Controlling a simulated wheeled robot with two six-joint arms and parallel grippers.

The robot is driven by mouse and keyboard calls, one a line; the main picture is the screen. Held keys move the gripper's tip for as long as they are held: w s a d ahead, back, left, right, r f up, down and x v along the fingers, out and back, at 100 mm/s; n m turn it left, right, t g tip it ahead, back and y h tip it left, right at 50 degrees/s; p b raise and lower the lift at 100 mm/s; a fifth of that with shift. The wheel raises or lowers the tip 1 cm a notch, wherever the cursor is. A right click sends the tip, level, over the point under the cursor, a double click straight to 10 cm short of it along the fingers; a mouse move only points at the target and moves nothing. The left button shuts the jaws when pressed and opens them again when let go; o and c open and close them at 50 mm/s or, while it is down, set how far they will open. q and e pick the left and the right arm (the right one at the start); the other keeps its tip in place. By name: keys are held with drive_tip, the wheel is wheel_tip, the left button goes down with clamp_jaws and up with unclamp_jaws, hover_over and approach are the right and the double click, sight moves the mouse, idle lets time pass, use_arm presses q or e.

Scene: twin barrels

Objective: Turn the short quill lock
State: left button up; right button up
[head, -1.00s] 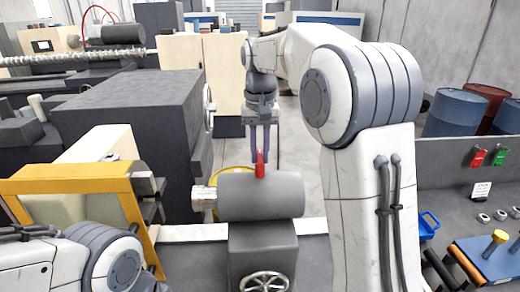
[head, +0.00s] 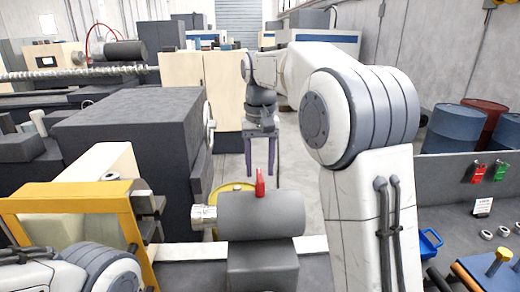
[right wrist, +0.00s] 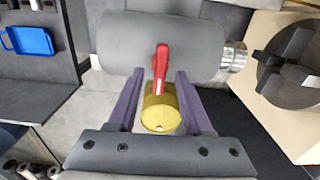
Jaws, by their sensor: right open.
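The short quill lock is a small red lever (head: 260,184) standing nearly upright on top of a grey horizontal cylinder (head: 262,216). My right gripper (head: 260,174) hangs above the cylinder with its two purple fingers spread, at the lever's upper part. In the right wrist view, the red lever (right wrist: 160,66) shows between the two open fingertips (right wrist: 160,76), with a gap on each side. The lever is not clamped. My left arm shows at the lower left, but its gripper is out of view.
A silver quill end (head: 204,216) sticks out left of the cylinder. A yellow frame (head: 75,200) and a large dark machine block (head: 125,140) are at left. Blue barrels (head: 453,127) and a bench with a blue tray (head: 430,243) are at right.

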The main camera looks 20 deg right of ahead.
sight(260, 175)
wheel_tip(260, 175, up, 9)
drive_tip(key=shift+p, duration=0.3)
drive_tip(key=shift+f, duration=0.15)
drive_tip(key=s+a+f+n+b, duration=0.45)
drive_tip(key=s+a+f, duration=0.55)
drive_tip(key=a+f, duration=0.3)
drive_tip(key=s+a+f+n+b, duration=0.1)
drive_tip(key=s+f+n, duration=0.2)
drive_tip(key=s+f, duration=0.5)
drive_tip(key=s+a+f+n+y+b, duration=0.1)
drive_tip(key=s+f+n, duration=0.2)
drive_tip(key=s+f, duration=0.4)
drive_tip(key=s, duration=0.4)
drive_tip(key=shift+a+f, duration=0.35)
